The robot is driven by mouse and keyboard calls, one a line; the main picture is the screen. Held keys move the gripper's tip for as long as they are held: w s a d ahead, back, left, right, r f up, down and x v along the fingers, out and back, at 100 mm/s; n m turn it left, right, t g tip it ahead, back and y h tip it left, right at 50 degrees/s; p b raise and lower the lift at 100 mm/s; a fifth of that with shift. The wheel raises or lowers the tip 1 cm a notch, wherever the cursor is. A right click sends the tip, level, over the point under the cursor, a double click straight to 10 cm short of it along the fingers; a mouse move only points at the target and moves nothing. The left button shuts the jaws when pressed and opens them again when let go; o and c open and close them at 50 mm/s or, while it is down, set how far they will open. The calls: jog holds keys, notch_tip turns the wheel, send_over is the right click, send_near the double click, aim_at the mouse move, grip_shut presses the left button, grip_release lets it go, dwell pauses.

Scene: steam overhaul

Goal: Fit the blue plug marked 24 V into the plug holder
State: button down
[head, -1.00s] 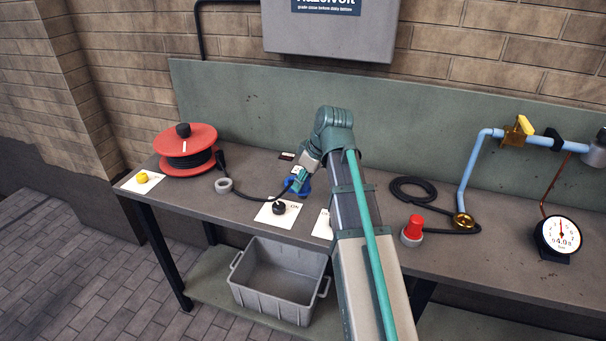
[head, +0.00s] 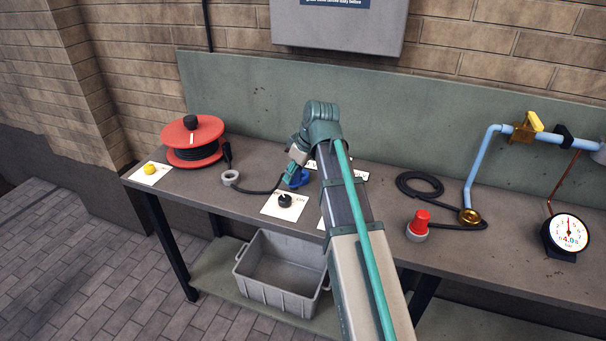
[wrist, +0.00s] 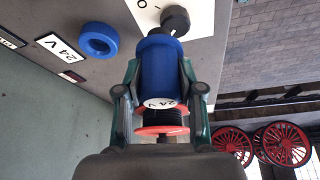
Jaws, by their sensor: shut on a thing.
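My gripper (wrist: 161,92) is shut on the blue plug (wrist: 158,68), whose white label reads 24 V. The plug is held above the bench, with its far end near the black knob in the wrist view. The blue ring-shaped plug holder (wrist: 97,40) sits on the bench beside a white 24 V label (wrist: 61,47), to the left of the plug and apart from it in the wrist view. In the head view my gripper (head: 296,165) is over the bench with blue (head: 296,178) at its tips; I cannot separate plug from holder there.
A black knob (head: 285,200) on a white card stands close by. A grey crate (head: 280,274) sits below.

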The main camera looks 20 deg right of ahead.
jog(key=w+a, duration=0.5)
jog(key=shift+p, duration=0.35)
jog(key=shift+a, duration=0.1)
jog(key=w+a+p, duration=0.1)
jog(key=w+a, duration=0.7)
jog(key=shift+w+a, duration=0.15)
jog(key=shift+a, duration=0.1)
dwell(0.4)
jog(key=w+a, duration=0.4)
dwell(0.6)
jog(key=shift+s+f+b, duration=0.1)
jog(key=shift+f+b, duration=0.65)
jog(key=shift+f, duration=2.15)
jog(key=c, duration=0.6)
grip_release()
jog(key=shift+c, duration=0.2)
